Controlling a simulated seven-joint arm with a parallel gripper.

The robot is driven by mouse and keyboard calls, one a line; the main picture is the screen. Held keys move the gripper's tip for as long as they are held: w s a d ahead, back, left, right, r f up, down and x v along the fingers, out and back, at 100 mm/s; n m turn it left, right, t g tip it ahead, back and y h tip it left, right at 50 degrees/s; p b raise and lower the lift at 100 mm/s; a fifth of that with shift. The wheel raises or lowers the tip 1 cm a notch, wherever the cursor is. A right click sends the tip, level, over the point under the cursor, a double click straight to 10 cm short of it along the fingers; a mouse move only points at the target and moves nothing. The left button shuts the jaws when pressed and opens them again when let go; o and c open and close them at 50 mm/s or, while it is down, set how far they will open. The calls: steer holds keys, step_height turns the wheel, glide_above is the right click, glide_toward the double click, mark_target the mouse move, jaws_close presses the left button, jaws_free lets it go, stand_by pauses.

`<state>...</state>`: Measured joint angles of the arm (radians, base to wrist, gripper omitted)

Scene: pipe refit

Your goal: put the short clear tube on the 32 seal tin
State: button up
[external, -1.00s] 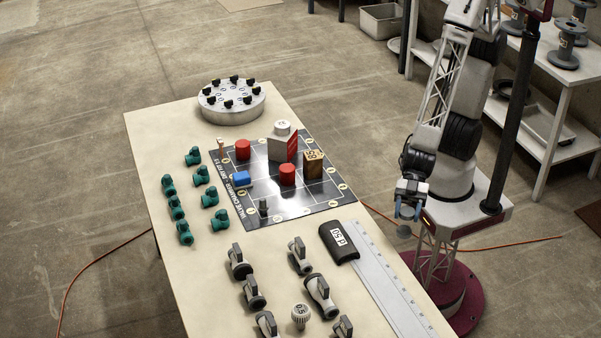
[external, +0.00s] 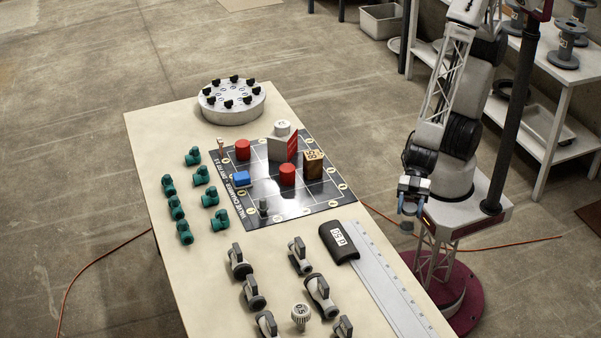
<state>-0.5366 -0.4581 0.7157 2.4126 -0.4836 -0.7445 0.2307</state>
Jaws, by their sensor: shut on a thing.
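My gripper (external: 409,208) is at the right of the picture, off the table's right edge and above the floor beside my base. Its blue fingers point down and are shut on a small greyish piece (external: 406,226), partly hidden by the fingers. It may be the short clear tube, but it is too small to be sure.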

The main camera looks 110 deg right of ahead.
steer(key=shift+w, duration=0.1)
steer(key=shift+w+d+r, duration=0.15)
steer(key=shift+w+d, duration=0.2)
steer(key=shift+w, duration=0.05)
steer(key=w+d+r+m+t+h, duration=0.2)
steer(key=w+d+r+m+h, duration=0.2)
steer(key=w+d, duration=0.65)
steer(key=w+d+r+m+t+h, duration=0.35)
steer(key=w+d, duration=0.35)
steer(key=d, duration=0.6)
steer(key=d+r+m+g+h, duration=0.1)
steer(key=d+r+m+h, duration=0.2)
steer(key=d, duration=1.2)
steer(key=d+r+m+h, duration=0.4)
steer(key=d+r+h, duration=0.1)
steer(key=d, duration=1.1)
steer(key=shift+s+r+g, duration=0.15)
steer(key=shift+r+g, duration=0.15)
steer(key=shift+g, duration=0.05)
steer(key=shift+h, duration=0.25)
steer(key=shift+f, duration=2.05)
